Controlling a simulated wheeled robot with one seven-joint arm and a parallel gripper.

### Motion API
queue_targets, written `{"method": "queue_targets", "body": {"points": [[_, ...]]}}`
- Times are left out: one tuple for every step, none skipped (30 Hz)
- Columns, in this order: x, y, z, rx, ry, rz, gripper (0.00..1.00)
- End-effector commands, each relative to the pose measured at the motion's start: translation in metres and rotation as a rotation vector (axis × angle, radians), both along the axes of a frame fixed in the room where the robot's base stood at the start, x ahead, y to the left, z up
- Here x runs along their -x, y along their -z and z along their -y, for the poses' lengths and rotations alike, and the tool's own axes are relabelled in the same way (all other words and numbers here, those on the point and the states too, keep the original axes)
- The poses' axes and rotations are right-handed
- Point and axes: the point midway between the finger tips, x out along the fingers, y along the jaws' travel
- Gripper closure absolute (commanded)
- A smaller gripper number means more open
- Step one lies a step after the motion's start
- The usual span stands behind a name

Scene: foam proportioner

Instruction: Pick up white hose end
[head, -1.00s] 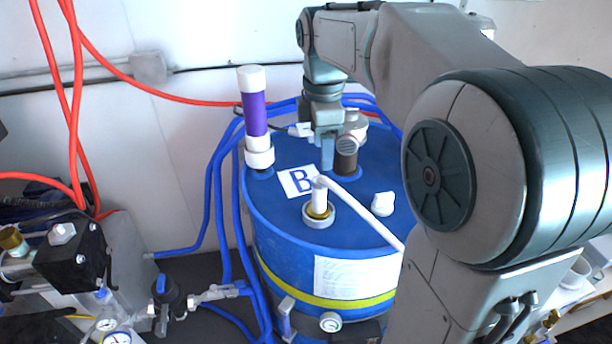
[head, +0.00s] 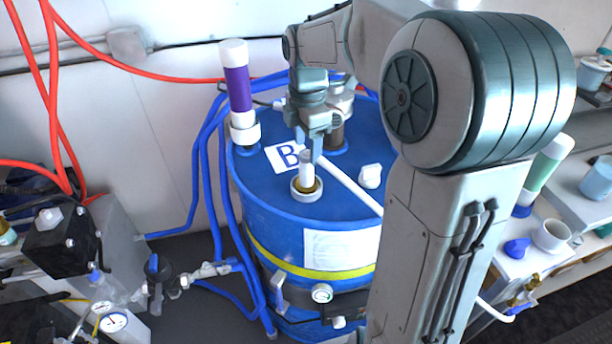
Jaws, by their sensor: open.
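The white hose end (head: 306,172) stands upright in a fitting with a white collar (head: 307,192) on top of the blue drum (head: 262,202) marked B. A white hose (head: 350,187) runs from its top down to the right, behind my arm. My gripper (head: 309,148) points down directly at the top of the hose end. Its fingers overlap the upper part of the hose end in this view. I cannot tell whether they touch it or stand just behind it. The gripper is open and holds nothing that I can see.
A white and purple tube (head: 238,88) stands at the drum's left rear. A white cap (head: 370,176) sits right of the hose end. Blue hoses (head: 199,160) run down the drum's left side. A bench with a white cup (head: 551,236) is at right.

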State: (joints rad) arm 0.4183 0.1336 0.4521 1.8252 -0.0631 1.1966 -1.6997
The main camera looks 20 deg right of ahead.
Motion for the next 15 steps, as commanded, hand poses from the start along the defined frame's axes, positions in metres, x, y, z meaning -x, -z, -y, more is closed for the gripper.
{"method": "queue_targets", "body": {"points": [[0.002, 0.008, -0.001, 0.0, 0.0, -0.004, 0.42], [0.003, 0.013, -0.001, -0.001, 0.0, -0.004, 0.42], [0.004, 0.019, -0.002, -0.001, 0.0, -0.004, 0.42], [0.004, 0.024, -0.002, -0.001, 0.0, -0.004, 0.42], [0.004, 0.028, -0.002, -0.001, 0.0, -0.004, 0.42], [0.004, 0.033, -0.002, -0.001, 0.0, -0.004, 0.42], [0.004, 0.036, -0.002, -0.001, 0.0, -0.003, 0.42], [0.004, 0.039, -0.002, 0.0, 0.0, -0.003, 0.42], [0.004, 0.041, -0.001, -0.001, 0.0, -0.002, 0.42], [0.003, 0.042, -0.001, 0.0, 0.0, -0.001, 0.42], [0.003, 0.042, -0.001, 0.0, 0.0, 0.0, 0.42], [0.003, 0.043, -0.001, 0.0, 0.0, 0.0, 0.42], [0.003, 0.043, -0.002, 0.0, 0.0, 0.001, 0.42], [0.003, 0.042, -0.001, 0.0, 0.001, 0.001, 0.42], [0.003, 0.042, -0.002, 0.0, 0.001, 0.0, 0.42]]}}
